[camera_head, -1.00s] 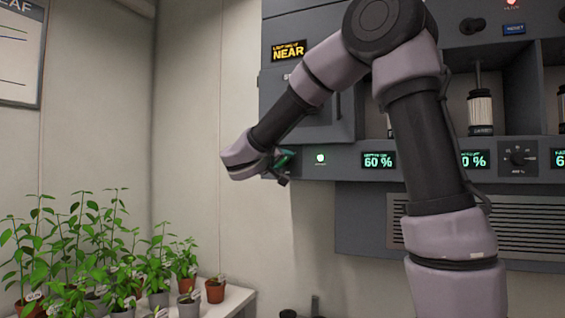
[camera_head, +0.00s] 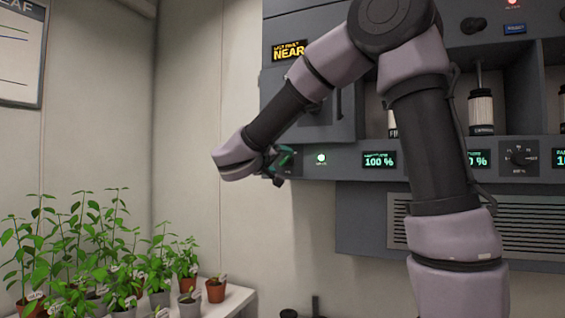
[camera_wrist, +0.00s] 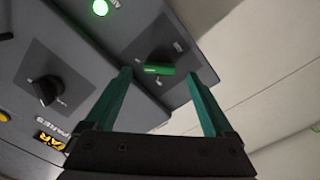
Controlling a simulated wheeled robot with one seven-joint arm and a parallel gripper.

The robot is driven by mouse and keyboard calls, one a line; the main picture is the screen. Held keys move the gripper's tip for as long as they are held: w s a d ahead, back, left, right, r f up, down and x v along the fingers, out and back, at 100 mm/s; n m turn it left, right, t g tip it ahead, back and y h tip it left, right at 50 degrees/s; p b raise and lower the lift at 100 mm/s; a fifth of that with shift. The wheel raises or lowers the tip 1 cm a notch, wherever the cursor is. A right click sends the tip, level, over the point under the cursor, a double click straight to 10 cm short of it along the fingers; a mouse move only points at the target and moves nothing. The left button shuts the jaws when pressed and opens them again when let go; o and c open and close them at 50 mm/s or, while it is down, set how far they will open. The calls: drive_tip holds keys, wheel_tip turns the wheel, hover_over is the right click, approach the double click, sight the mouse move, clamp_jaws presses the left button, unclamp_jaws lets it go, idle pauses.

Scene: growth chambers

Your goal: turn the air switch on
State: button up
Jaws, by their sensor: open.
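In the wrist view, a rotary switch with a green-edged handle (camera_wrist: 158,70) sits on a dark square plate on the grey panel. Its label is too blurred to read, so I cannot tell for sure that it is the air switch. My gripper (camera_wrist: 160,74) is open, its two green fingers on either side of the handle in the picture, with nothing between them; contact is not visible. In the head view, my gripper (camera_head: 279,162) is at the panel's left end and hides that switch. A green lamp (camera_head: 321,158) is lit beside it, also in the wrist view (camera_wrist: 100,8).
A second black knob (camera_wrist: 48,92) is near the switch in the wrist view. A display (camera_head: 379,160) reads 100 %. A cabinet door (camera_head: 330,110) is above the panel. Potted plants (camera_head: 100,255) stand on a white bench at lower left.

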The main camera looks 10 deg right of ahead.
drive_tip(key=v, duration=0.7)
drive_tip(key=shift+s, duration=0.2)
drive_tip(key=shift+a, duration=0.15)
drive_tip(key=s+d+f+m+g+y, duration=0.1)
drive_tip(key=s+d+f+g+y, duration=0.1)
drive_tip(key=s+d+f+g, duration=0.45)
drive_tip(key=s+d+f+m+g+y, duration=0.1)
drive_tip(key=s+d+f+m+g, duration=0.15)
drive_tip(key=s+d, duration=0.6)
drive_tip(key=s+a+f+m+t+y, duration=0.1)
drive_tip(key=s+a+f+m+y, duration=0.1)
drive_tip(key=s+y, duration=0.4)
drive_tip(key=shift+a+f+t+y, duration=0.2)
drive_tip(key=shift+a+t+y, duration=0.15)
drive_tip(key=shift+y, duration=1.45)
